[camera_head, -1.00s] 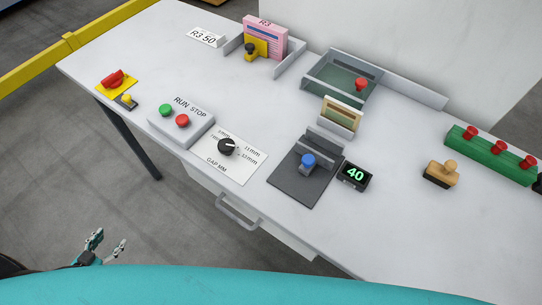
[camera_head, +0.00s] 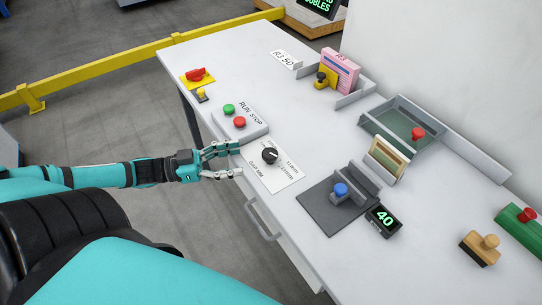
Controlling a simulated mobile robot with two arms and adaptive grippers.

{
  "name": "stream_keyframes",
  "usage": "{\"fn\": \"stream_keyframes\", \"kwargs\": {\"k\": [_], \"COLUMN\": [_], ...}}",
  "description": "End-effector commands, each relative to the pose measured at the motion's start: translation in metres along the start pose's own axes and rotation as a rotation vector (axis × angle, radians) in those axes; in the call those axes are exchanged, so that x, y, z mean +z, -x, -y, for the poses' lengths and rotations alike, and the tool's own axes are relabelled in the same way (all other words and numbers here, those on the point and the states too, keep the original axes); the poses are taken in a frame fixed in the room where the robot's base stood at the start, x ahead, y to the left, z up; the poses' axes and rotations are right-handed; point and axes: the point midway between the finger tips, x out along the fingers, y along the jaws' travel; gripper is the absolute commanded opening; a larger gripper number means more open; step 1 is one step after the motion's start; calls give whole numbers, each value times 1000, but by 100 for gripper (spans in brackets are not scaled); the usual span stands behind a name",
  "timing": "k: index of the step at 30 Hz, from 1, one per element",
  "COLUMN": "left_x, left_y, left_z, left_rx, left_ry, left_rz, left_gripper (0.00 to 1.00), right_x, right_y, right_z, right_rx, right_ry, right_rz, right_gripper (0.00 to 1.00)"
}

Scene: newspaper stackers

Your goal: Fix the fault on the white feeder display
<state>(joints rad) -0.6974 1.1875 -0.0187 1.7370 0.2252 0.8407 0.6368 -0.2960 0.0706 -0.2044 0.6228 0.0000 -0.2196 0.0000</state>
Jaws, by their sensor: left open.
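My left gripper (camera_head: 239,159) is open and empty at the table's near edge. It is just left of the black GAP MM knob (camera_head: 270,156) on its white plate, and below the RUN/STOP box (camera_head: 254,126) with green and red buttons. I see no contact with the knob. A dark display (camera_head: 318,5) with green letters ending in "OUBLES" is cut off at the top. A small black display (camera_head: 383,220) showing 40 stands beside a grey fixture (camera_head: 325,207) with a blue knob. Which one belongs to the white feeder cannot be told. My right gripper is out of view.
A red rotary switch (camera_head: 196,75) on a yellow plate is at the table's far left. A pink R3 packet (camera_head: 341,70), a grey-green tray (camera_head: 393,124) and a wooden-handled stamp (camera_head: 480,248) are on the white table (camera_head: 330,130). A yellow rail (camera_head: 100,72) runs behind.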

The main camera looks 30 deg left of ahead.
Motion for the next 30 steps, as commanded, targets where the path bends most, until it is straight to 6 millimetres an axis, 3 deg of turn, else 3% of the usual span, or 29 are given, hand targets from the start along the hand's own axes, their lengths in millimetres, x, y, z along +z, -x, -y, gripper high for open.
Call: {"fn": "stream_keyframes", "kwargs": {"k": [6, 15, 21, 30], "left_x": [0, 0, 0, 0], "left_y": [-42, -82, -95, -96], "left_z": [0, 1, 0, 0], "left_rx": [1, -1, -1, -1], "left_ry": [-3, -2, -2, -1], "left_rz": [-6, -3, -1, 1], "left_gripper": [61, 61, 61, 61], "right_x": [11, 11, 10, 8], "right_y": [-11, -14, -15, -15], "right_z": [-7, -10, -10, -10], "right_rx": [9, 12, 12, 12], "right_ry": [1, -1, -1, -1], "right_rz": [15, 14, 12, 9], "right_gripper": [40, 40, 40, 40]}}
